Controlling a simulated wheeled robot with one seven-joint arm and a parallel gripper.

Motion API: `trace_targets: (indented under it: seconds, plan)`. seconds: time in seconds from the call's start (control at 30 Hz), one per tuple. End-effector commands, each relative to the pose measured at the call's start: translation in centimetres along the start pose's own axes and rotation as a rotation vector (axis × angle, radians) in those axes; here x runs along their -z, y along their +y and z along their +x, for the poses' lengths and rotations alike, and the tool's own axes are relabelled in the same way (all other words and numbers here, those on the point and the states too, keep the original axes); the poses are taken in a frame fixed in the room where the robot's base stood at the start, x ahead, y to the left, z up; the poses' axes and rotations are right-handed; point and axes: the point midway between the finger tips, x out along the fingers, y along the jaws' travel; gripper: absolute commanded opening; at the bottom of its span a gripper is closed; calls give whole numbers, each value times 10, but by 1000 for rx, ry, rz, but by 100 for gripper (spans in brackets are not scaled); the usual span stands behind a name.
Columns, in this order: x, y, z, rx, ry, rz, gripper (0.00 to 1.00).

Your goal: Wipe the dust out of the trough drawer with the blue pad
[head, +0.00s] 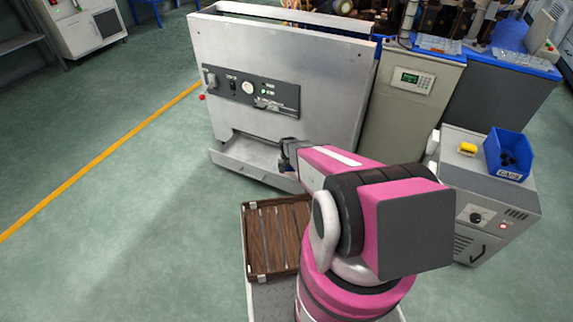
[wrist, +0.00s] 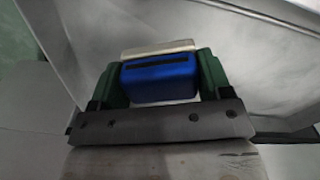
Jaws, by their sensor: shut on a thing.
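The trough drawer (head: 236,157) is pulled out at the bottom of the grey machine in the head view. In the wrist view the light grey drawer surface (wrist: 258,70) shows smudgy darker patches. My gripper (wrist: 160,80) is shut on the blue pad (wrist: 160,77), its green fingers on either side of it. The pad has a dark slot and a pale layer along its far edge. In the head view my gripper (head: 287,158) is at the right part of the drawer, and the pad is hidden there. Whether the pad touches the drawer floor I cannot tell.
The machine's front panel (head: 250,92) rises above the drawer. A brown slatted wooden tray (head: 278,237) is in front of the drawer. A grey cabinet (head: 490,205) on the right carries a blue bin (head: 508,155) and a yellow object (head: 467,149). Open green floor lies to the left.

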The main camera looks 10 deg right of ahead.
Motion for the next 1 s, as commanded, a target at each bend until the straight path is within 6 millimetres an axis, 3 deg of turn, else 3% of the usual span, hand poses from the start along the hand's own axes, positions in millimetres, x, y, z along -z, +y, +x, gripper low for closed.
trace_targets:
  seconds: [0.3, 0.77, 0.87, 1.0]
  plan:
    - [-7, 4, -28, 0, 0, -1, 53]
    - [-6, 4, -35, 0, 0, -2, 53]
    - [-4, 4, -48, 0, 1, -6, 53]
    - [1, 2, -86, 1, 3, -19, 53]
